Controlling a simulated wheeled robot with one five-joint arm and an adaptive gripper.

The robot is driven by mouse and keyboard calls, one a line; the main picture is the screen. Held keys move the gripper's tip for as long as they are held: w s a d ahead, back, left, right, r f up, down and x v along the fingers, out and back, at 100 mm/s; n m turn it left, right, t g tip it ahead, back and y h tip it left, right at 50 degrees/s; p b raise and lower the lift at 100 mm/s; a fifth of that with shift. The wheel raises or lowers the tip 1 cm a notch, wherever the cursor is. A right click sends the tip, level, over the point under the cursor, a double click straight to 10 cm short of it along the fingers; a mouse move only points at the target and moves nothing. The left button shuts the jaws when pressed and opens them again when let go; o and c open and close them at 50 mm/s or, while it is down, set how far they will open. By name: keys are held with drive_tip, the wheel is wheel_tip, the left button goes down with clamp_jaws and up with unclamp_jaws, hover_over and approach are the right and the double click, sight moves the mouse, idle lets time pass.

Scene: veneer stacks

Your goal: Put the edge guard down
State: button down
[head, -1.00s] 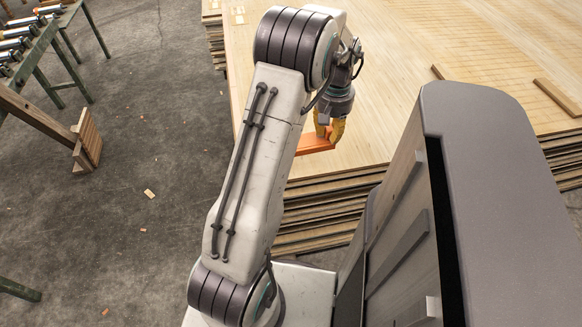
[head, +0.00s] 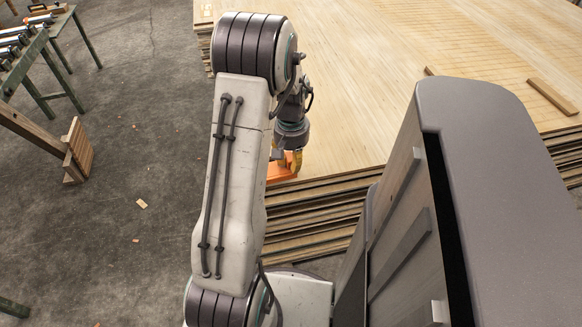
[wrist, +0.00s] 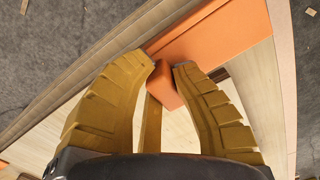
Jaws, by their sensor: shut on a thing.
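The edge guard (head: 281,173) is an orange angled piece at the near left corner of the veneer stack (head: 345,150). My gripper (head: 296,160) is above it, partly hidden by my arm in the head view. In the wrist view, the yellow fingers are closed on the upright orange rib of the edge guard (wrist: 220,34). Its broad face lies along the stack's edge there. I cannot tell whether it rests on the sheets or hangs just above them.
Wooden strips (head: 551,96) lie on the stack's right part. A roller table (head: 40,62) and a wooden frame piece (head: 78,152) stand on the left. The grey floor (head: 140,245) between has small scraps. The stack's top near the corner is mostly bare.

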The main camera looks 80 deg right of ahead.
drive_tip(key=shift+f, duration=1.05)
drive_tip(key=shift+f, duration=0.2)
drive_tip(key=c, duration=1.1)
unclamp_jaws()
drive_tip(key=shift+r, duration=0.1)
drive_tip(key=shift+c, duration=0.2)
wheel_tip(320, 180, up, 12)
drive_tip(key=p, duration=0.3)
drive_tip(key=shift+s+d+r, duration=0.1)
drive_tip(key=shift+r, duration=0.05)
